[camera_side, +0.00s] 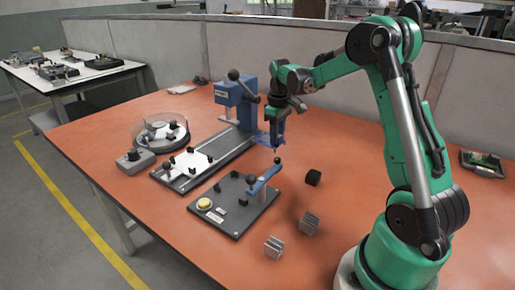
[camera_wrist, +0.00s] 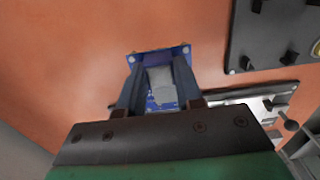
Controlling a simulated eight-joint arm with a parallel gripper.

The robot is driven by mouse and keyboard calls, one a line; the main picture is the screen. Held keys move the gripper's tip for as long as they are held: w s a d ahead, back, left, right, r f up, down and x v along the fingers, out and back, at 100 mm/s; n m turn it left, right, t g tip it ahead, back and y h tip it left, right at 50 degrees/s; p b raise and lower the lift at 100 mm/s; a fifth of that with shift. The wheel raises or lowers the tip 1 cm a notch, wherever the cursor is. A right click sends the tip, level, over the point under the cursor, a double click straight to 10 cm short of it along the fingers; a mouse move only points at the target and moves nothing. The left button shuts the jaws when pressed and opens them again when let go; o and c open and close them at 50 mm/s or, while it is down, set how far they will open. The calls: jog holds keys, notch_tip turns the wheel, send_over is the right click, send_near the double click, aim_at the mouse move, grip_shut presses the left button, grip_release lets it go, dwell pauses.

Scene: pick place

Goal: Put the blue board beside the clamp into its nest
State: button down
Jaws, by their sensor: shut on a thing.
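My gripper (camera_side: 274,146) is shut on the blue board (camera_side: 262,139), above the orange bench. In the wrist view, the board (camera_wrist: 160,105) sits between the two dark fingers of my gripper (camera_wrist: 158,70), with a grey block on its face. A dark fixture plate (camera_side: 226,222) lies below and to the left in the side view, with small black blocks, a yellow button and a blue clamp arm (camera_side: 264,179) at its right. A corner of that plate shows at the upper right of the wrist view (camera_wrist: 262,38). I cannot tell which blocks form the nest.
A blue lever press (camera_side: 229,95) stands behind on a long dark rail with a white plate (camera_side: 185,163). A round clear-covered dish (camera_side: 160,133), a grey box (camera_side: 135,161), two ribbed metal blocks (camera_side: 309,222) and a black knob (camera_side: 313,177) stand around. The right bench is mostly clear.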

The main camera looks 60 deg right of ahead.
jog(key=shift+r, duration=0.15)
jog(key=shift+a+r, duration=0.1)
jog(key=shift+a, duration=0.15)
jog(key=s+a+r, duration=0.1)
jog(key=a+r, duration=0.1)
jog(key=a, duration=0.5)
jog(key=s+a+r, duration=0.1)
jog(key=a+r, duration=0.1)
jog(key=a, duration=0.5)
jog(key=shift+w+a+f, duration=0.15)
jog(key=shift+f, duration=1.6)
jog(key=shift+w+a+f, duration=0.1)
jog(key=shift+f, duration=1.65)
jog(key=shift+f, duration=0.8)
jog(key=c, duration=0.5)
grip_release()
jog(key=c, duration=0.4)
